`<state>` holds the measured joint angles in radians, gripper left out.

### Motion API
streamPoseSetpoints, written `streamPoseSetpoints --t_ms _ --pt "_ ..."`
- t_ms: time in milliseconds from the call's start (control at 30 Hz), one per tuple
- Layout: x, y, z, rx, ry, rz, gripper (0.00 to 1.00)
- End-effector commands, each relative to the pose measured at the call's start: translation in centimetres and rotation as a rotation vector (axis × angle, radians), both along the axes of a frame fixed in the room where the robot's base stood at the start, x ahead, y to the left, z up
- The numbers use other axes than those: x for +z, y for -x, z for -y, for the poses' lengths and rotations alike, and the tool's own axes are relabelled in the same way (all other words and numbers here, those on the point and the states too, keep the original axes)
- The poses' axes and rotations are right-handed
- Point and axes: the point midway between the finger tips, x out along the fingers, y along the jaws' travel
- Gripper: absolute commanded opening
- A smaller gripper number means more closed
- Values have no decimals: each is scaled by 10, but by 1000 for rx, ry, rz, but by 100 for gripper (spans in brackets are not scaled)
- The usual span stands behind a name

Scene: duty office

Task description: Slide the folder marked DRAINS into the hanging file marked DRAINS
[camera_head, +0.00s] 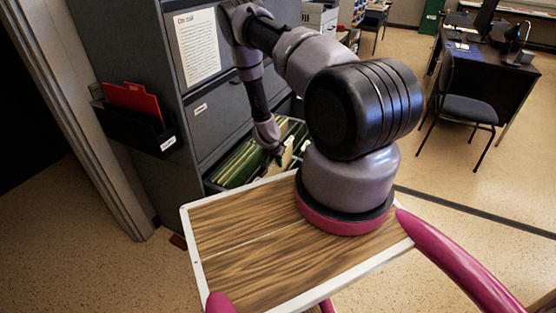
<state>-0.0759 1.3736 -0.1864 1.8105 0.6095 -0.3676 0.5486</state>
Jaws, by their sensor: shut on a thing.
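My gripper (277,153) points down over the open drawer of the grey cabinet. It is shut on a pale cream folder (288,154), of which only a part shows beside the fingers. Green hanging files (238,164) stand in the drawer (213,187), and more show to the right of the gripper. The folder is at the files, but I cannot tell whether its lower edge is inside one. No marking on the folder or on the hanging files can be read, so I cannot tell which is DRAINS.
A black wall pocket (140,126) with red folders (133,101) hangs on the cabinet's side. My wood-topped base stands close before the drawer. A chair (460,98) and desk (500,62) stand at the right. The floor (440,190) between is clear.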

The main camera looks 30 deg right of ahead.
Motion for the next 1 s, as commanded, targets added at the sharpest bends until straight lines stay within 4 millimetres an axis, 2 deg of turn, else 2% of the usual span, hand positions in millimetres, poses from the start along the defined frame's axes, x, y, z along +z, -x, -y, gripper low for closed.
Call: streamPoseSetpoints --t_ms 700,1000 --pt "-51 0 0 0 0 0 0" --pt "-67 0 0 0 -1 1 0"
